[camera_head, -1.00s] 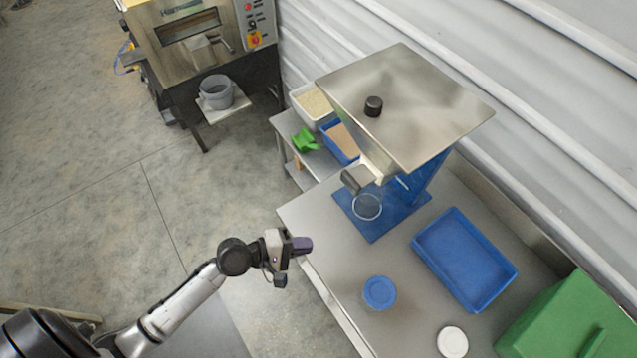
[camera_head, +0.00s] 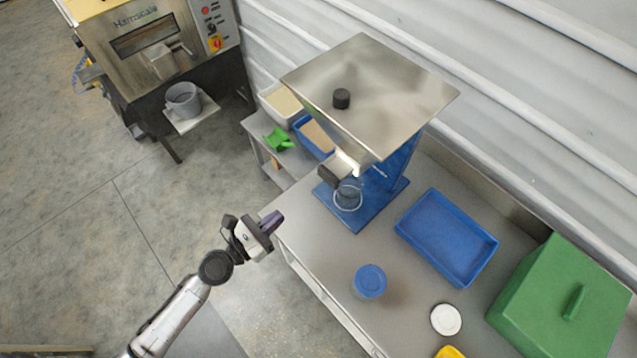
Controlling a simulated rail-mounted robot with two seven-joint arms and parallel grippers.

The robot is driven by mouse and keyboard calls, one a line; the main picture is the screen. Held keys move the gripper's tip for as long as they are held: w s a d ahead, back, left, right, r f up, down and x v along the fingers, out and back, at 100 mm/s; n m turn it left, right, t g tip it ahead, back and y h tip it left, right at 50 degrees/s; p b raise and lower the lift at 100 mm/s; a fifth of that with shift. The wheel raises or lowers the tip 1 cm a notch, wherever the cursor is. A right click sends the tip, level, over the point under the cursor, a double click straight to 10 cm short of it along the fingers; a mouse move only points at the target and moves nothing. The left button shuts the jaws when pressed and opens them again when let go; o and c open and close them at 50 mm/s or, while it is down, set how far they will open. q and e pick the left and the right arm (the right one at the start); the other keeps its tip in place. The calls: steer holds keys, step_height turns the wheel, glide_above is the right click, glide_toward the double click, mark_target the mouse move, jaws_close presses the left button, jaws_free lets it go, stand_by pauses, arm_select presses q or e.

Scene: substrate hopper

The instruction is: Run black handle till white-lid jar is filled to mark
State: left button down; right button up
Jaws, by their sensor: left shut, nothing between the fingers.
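The steel hopper (camera_head: 395,75) stands on a blue frame (camera_head: 392,165) on the bench. A dark handle (camera_head: 330,176) sticks out at its spout. A clear open jar (camera_head: 347,197) stands on the blue base below the spout; its fill level and mark cannot be made out. A white round lid (camera_head: 446,320) lies on the bench near the front, apart from the jar. My left gripper (camera_head: 271,222) is shut and empty, left of the jar by the bench's left edge, touching nothing. My right gripper is out of view.
A blue-lidded container (camera_head: 370,281), a blue tray (camera_head: 447,237) and a green box (camera_head: 562,300) stand on the bench (camera_head: 318,245). A yellow thing (camera_head: 450,352) shows at the bottom edge. A low side table holds a green scoop (camera_head: 279,140) and bins. A steel machine (camera_head: 150,45) stands behind.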

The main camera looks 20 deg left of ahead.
arm_select(q)
steer(key=shift+w, duration=0.1)
steer(key=p, duration=0.2)
glide_toward(326, 179)
steer(key=x, duration=0.6)
steer(key=shift+f, duration=0.1)
steer(key=shift+x, duration=0.75)
